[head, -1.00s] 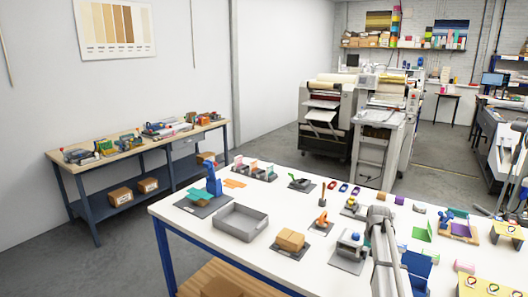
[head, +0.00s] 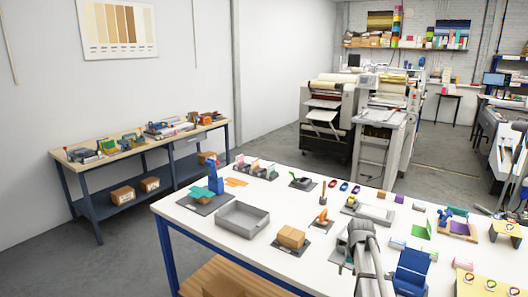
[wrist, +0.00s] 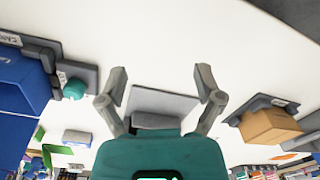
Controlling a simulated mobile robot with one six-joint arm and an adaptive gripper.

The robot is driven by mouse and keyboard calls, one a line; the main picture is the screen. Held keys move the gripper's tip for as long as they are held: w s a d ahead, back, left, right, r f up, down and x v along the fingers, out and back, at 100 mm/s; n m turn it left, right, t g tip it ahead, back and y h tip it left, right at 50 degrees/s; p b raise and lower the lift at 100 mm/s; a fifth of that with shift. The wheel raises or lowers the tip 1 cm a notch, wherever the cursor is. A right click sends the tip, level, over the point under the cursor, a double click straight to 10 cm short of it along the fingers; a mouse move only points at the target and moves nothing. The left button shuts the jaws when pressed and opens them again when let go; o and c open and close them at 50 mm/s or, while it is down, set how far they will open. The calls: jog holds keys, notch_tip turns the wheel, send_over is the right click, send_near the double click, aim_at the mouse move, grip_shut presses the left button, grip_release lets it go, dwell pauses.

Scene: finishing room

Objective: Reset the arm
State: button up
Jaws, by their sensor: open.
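My gripper (wrist: 161,74) is open and empty in the wrist view, its two fingers spread apart over the white table top. A flat grey pad (wrist: 165,103) shows between and beyond the fingers. In the head view my arm (head: 362,238) stands over the front right part of the white table (head: 208,228). It hides part of the table behind it, and the fingertips are not clear there.
A brown box (head: 291,236) sits on a dark mat left of my arm, also seen in the wrist view (wrist: 268,126). A grey tray (head: 243,220) lies farther left. A blue chair-like holder (head: 412,270) stands close on the right. Small items crowd the table's far side.

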jog(key=s+a+n, duration=0.2)
jog(key=s+a, duration=1.1)
jog(key=s, duration=0.5)
jog(key=shift+s+a, duration=0.15)
jog(key=shift+a, duration=0.05)
